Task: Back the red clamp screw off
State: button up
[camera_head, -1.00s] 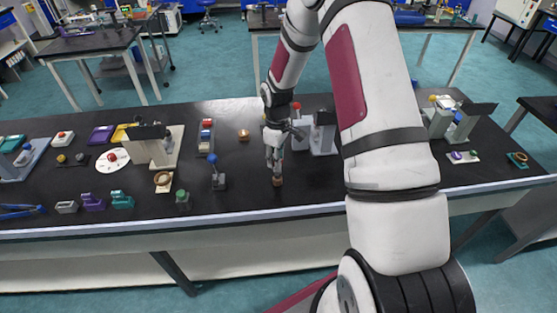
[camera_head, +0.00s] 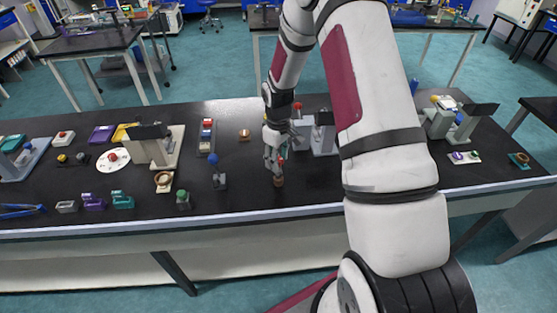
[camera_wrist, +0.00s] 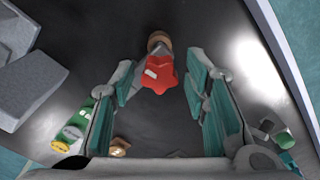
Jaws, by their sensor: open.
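The red clamp screw (camera_wrist: 159,73) has a star-shaped red head and shows in the wrist view between the two fingers of my gripper (camera_wrist: 162,82). The fingers are open, with a gap on each side of the red head. A brown round piece (camera_wrist: 158,40) shows just beyond the red head. In the head view my gripper (camera_head: 274,160) points down near the bench's front edge, above a small brown piece (camera_head: 279,182). The gripper largely hides the red head there; only a little red shows.
A blue-knobbed fixture (camera_head: 218,175) stands left of my gripper, and a green-knobbed piece (camera_head: 183,199) farther left. A copper-coloured puck (camera_head: 244,135) lies behind. A grey apparatus (camera_head: 322,135) stands behind right. The black bench (camera_head: 245,185) is bare around the gripper's front.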

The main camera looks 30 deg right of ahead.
jog(key=m, duration=0.3)
jog(key=shift+m, duration=0.4)
jog(key=m, duration=0.3)
jog(key=shift+m+b, duration=0.4)
jog(key=m, duration=0.4)
jog(key=m+b, duration=0.1)
jog(key=m, duration=0.2)
grip_shut()
jog(key=n, duration=0.4)
jog(key=shift+p, duration=0.3)
